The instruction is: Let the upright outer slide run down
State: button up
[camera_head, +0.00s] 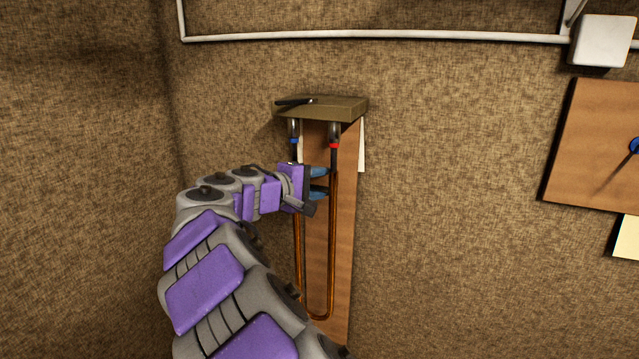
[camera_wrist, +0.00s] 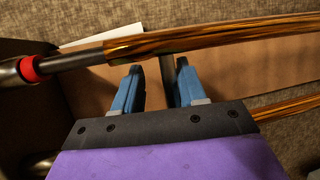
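The outer slide (camera_head: 332,260) is a copper-coloured U of two long tubes, hanging upright with its bend at the bottom. It hangs below two grey inner tubes, one with a red band (camera_head: 334,145) and one with a blue band (camera_head: 295,140). My gripper (camera_head: 319,181) is at the slide's upper part, with blue fingertips apart. In the wrist view, a grey cross bar (camera_wrist: 167,68) stands between the parted fingers (camera_wrist: 157,90), closer to the right finger. A gap shows beside the left finger. My gripper hides part of the left tube.
A shelf-like bracket (camera_head: 340,109) holds the tubes at the top, with a dark handle (camera_head: 294,102) on it. A brown backboard (camera_head: 345,230) and white paper (camera_head: 361,145) are behind. The wall to the right is clear up to another board (camera_head: 595,140).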

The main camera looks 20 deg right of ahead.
jog(key=b+v, duration=0.1)
jog(key=v, duration=1.6)
jog(key=shift+a, duration=0.25)
